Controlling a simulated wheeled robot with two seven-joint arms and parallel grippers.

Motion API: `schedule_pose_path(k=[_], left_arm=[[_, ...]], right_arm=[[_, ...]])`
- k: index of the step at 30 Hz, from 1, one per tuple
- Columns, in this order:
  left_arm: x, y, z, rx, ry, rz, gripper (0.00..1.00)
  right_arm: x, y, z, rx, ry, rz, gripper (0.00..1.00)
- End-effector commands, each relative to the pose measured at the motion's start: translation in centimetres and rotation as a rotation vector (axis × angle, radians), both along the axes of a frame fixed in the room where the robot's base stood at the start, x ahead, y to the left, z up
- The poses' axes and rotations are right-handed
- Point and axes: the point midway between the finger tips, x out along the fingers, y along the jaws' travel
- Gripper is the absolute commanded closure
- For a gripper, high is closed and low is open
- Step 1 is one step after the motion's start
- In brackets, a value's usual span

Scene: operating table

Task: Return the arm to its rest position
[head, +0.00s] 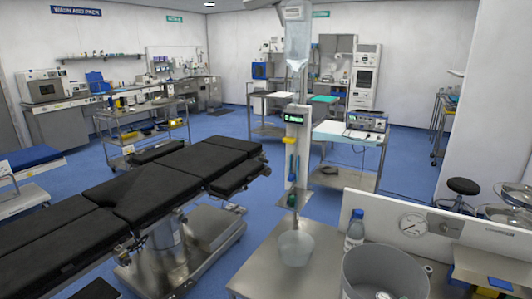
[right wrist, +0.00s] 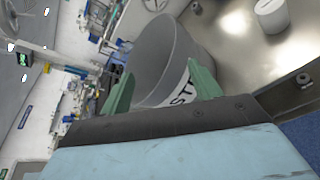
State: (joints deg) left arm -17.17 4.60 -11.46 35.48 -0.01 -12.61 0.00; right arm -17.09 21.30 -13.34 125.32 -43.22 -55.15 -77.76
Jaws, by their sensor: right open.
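My right gripper (right wrist: 160,78) shows in the right wrist view with its two green fingers spread apart and nothing between the tips. A grey round bin (right wrist: 165,48) with dark lettering on a white label lies just beyond the fingers. Its near side is partly covered by them, and I cannot tell whether they touch it. The bin (head: 385,278) also shows at the bottom right of the head view. Neither gripper can be made out in the head view, and my left gripper is out of sight.
A steel table (head: 262,280) holds a pale cup (head: 296,248) and a blue-capped bottle (head: 354,230). An IV pole column (head: 297,165) rises behind the cup. A black operating table (head: 150,195) fills the left.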

Motion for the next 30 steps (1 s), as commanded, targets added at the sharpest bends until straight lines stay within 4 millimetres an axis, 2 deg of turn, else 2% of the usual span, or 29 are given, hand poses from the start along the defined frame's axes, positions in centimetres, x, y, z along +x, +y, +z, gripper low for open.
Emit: schedule_pose_path(k=[1, 6, 9, 12, 22, 30], left_arm=[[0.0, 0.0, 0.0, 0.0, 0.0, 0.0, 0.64], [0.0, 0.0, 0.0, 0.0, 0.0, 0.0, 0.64], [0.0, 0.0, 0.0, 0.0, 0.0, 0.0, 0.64], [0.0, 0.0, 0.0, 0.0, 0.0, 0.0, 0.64], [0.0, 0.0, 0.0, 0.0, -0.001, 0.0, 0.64], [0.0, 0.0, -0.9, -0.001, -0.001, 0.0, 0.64]], right_arm=[[-1.6, 0.3, -1.3, 0.194, 0.011, -0.081, 0.37], [-6.9, 2.1, -5.2, 0.796, 0.05, -0.412, 0.37], [-9.9, 3.7, -6.8, 1.066, 0.076, -0.615, 0.37], [-12.4, 5.2, -7.6, 1.263, 0.098, -0.795, 0.37], [-18.9, 9.6, -8.4, 1.644, 0.17, -1.313, 0.37], [-17.5, 9.7, -16.5, 1.615, 0.186, -1.33, 0.37]])
